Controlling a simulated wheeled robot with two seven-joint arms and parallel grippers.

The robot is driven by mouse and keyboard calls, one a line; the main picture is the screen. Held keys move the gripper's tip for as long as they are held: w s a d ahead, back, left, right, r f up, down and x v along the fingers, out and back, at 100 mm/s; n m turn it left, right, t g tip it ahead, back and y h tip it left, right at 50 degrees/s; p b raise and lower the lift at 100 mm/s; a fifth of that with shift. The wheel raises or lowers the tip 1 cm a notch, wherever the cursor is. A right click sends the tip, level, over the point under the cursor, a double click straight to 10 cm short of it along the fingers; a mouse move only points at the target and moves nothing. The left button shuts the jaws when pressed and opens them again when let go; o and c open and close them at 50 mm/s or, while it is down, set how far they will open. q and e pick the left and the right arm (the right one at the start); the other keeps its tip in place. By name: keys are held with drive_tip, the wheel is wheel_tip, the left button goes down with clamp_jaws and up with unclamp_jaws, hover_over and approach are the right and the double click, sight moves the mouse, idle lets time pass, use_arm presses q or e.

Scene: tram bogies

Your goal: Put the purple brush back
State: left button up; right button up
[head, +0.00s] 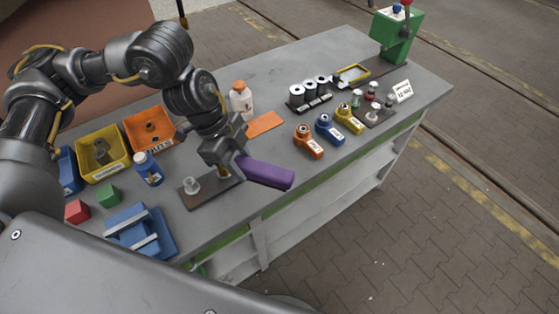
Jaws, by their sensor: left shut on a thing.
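The purple brush (268,174) is a long purple block in the head view, slanting down to the right from my left gripper (236,162). My left gripper is shut on its near-left end and holds it close over the front edge of the bench (310,176). The gripper hides that end of the brush, and I cannot make out bristles. Below and left of the gripper, a dark brown board (205,201) lies on the bench, with a small grey metal piece (191,185) on its left part. The arm partly hides the board. My right gripper is not in view.
Yellow (119,167) and orange (166,138) bins stand left. A blue bottle (148,168), red and green blocks and a blue fixture (168,244) are near. A white bottle (240,97) stands behind the gripper. Orange (309,151), blue and yellow tools sit right.

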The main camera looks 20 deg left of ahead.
use_arm(q)
drive_tip(key=shift+n+t, duration=0.3)
drive_tip(key=shift+n, duration=0.5)
drive_tip(key=w+f+p, duration=0.1)
drive_tip(key=w+f, duration=0.2)
drive_tip(key=w, duration=0.1)
drive_tip(key=w+f+p, duration=0.1)
drive_tip(key=w+f, duration=0.2)
drive_tip(key=w, duration=0.1)
drive_tip(key=w+f+p, duration=0.1)
drive_tip(key=w+f, duration=0.1)
drive_tip(key=w, duration=0.3)
drive_tip(key=shift+a+f+p, duration=0.1)
drive_tip(key=shift+f+p, duration=0.3)
drive_tip(key=shift+w+f, duration=0.5)
drive_tip(key=shift+f, duration=0.1)
wheel_tip(320, 180, down, 2)
drive_tip(key=shift+f+p, duration=0.1)
drive_tip(key=shift+p, duration=0.95)
drive_tip(key=shift+f, duration=0.45)
drive_tip(key=o, duration=1.1)
